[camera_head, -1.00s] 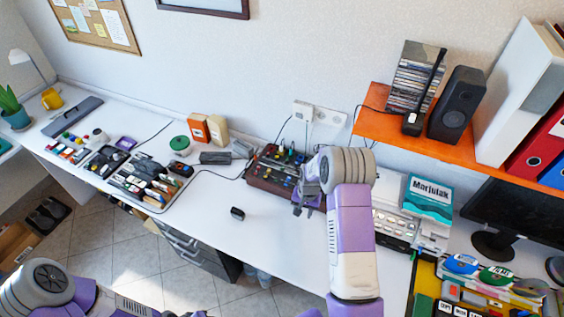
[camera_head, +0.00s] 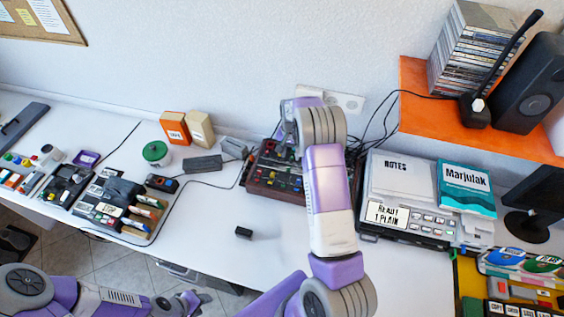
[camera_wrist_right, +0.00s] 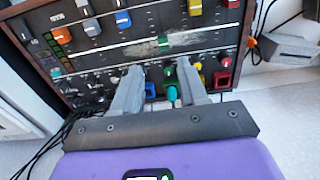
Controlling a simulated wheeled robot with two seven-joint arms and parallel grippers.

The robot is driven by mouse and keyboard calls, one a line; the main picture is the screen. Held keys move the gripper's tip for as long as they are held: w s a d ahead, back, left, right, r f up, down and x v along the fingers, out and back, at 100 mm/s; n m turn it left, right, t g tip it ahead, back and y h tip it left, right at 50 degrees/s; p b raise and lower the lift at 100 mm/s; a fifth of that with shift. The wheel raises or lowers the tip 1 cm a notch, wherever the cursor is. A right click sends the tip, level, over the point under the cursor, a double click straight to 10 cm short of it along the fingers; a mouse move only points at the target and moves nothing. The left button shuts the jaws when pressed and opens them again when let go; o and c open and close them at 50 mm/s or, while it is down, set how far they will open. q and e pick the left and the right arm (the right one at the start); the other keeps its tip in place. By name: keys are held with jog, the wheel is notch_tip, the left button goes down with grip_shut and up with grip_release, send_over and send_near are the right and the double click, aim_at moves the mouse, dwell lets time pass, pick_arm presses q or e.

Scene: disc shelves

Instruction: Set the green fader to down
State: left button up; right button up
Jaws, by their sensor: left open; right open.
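The mixer (camera_head: 262,172) is a dark box with wooden sides at the back of the white desk, partly hidden behind my right arm. In the right wrist view, its panel (camera_wrist_right: 105,62) carries coloured faders and knobs. A green fader cap (camera_wrist_right: 164,41) sits on a scuffed pale strip, just beyond my right gripper (camera_wrist_right: 158,67). My right gripper is open, its fingers over the panel, with green and teal knobs showing between them. Its fingertips look apart from the green cap; the depth is hard to tell. My left gripper (camera_head: 192,302) is open and empty, low at the front left.
A READY 1 PLAIN machine (camera_head: 405,222) stands right of the mixer. An orange shelf (camera_head: 425,115) with a speaker (camera_head: 528,85) overhangs the back right. A small black block (camera_head: 243,232) lies on clear desk in front. A tray of markers (camera_head: 125,218) is at left.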

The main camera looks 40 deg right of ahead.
aim_at(288, 167)
jog(key=f, duration=0.8)
jog(key=shift+w+f, duration=0.2)
jog(key=shift+w, duration=0.15)
jog(key=shift+c, duration=0.4)
grip_shut()
jog(key=shift+a, duration=0.15)
